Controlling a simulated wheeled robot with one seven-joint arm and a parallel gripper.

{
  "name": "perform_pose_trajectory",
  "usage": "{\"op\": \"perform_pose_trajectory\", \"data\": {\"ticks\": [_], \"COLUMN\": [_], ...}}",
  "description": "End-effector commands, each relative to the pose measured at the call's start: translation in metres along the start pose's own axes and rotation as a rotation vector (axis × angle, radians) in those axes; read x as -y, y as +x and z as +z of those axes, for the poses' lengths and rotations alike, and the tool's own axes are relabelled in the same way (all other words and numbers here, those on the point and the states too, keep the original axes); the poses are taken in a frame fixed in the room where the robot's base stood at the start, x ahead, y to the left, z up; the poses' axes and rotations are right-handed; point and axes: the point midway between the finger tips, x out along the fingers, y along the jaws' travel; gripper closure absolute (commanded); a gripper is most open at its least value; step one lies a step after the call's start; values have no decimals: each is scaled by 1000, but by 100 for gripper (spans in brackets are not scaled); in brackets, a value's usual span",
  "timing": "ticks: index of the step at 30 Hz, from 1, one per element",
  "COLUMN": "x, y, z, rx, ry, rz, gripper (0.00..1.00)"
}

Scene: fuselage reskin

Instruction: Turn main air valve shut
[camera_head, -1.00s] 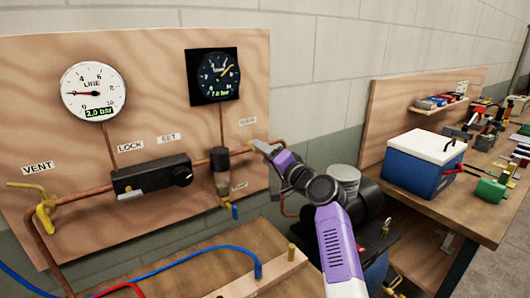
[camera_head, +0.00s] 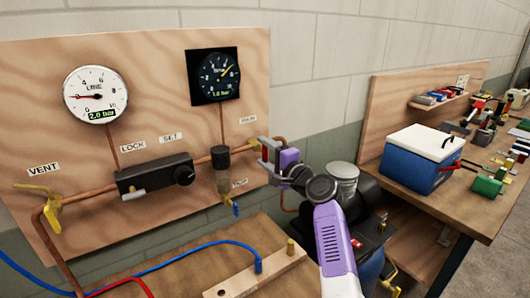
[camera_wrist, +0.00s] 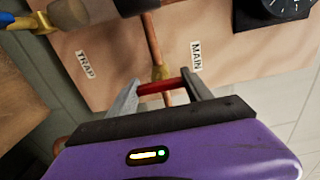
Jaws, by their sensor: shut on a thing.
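The main air valve is a small brass body (camera_wrist: 158,73) on the copper pipe, below the MAIN label (camera_wrist: 195,58) in the wrist view. Its red handle (camera_wrist: 161,87) lies crosswise between the two fingers of my gripper (camera_wrist: 162,92), which is shut on it. In the head view my gripper (camera_head: 268,155) is at the right edge of the wooden panel, at the pipe's right end. The red handle shows there only as a small patch, and the gripper partly hides the valve.
The LINE gauge (camera_head: 95,95) reads 2.0 bar. A dark gauge (camera_head: 217,75) hangs above the filter bowl (camera_head: 222,172). A black regulator (camera_head: 155,174) and the yellow vent valve (camera_head: 50,208) are left. A blue cooler (camera_head: 420,165) stands on the right bench.

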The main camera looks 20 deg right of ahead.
Motion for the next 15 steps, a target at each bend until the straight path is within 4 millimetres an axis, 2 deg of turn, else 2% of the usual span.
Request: {"op": "perform_pose_trajectory", "data": {"ticks": [10, 11, 13, 14, 15], "x": [-2, -2, -2, -2, -2], "y": [-1, -1, -1, 0, 0], "z": [-1, -1, -1, -1, -1], "rx": [-1, -1, -1, -1, -1], "ry": [6, 6, 6, 5, 5], "rz": [2, 2, 2, 2, 2], "gripper": [82, 38, 24, 20, 20]}}
